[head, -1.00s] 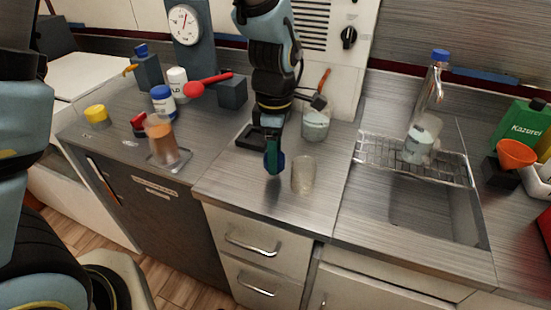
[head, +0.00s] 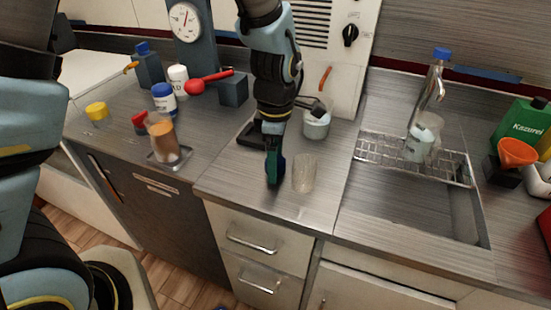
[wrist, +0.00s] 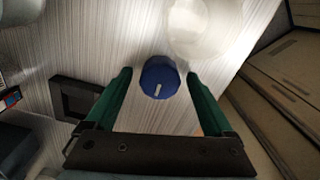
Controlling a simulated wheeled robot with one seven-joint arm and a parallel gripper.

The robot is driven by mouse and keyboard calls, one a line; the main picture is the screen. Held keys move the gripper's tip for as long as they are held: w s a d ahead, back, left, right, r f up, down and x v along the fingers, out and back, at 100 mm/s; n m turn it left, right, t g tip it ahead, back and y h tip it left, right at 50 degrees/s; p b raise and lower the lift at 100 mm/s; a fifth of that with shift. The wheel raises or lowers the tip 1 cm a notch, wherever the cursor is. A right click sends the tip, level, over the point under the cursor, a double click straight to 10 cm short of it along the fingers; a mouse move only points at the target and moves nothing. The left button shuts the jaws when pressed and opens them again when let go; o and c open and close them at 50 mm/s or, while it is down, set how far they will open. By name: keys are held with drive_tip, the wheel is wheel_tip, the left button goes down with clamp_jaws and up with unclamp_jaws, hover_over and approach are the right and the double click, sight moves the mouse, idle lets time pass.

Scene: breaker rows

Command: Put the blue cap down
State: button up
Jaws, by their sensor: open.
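The blue cap (wrist: 159,77) shows in the wrist view as a dark blue disc with a pale mark on top. It lies between the tips of my gripper (wrist: 159,80), with small gaps to both green fingers. It appears to rest on the brushed metal counter (wrist: 130,35). In the head view my gripper (head: 274,169) points down at the counter, and its fingers hide the cap. My gripper is open. A clear glass beaker (head: 304,175) stands close to its right; it also shows in the wrist view (wrist: 205,25).
A dark square holder (head: 247,138) and a glass jar (head: 316,124) stand behind my gripper. A sink with a wire rack (head: 390,152) is at right. Bottles, a red scoop (head: 196,86) and a brown-filled glass (head: 163,138) stand left. The counter's front edge is close.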

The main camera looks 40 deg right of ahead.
drive_tip(key=shift+r, duration=0.1)
wheel_tip(320, 180, up, 12)
drive_tip(key=b, duration=0.1)
idle(0.4)
idle(0.4)
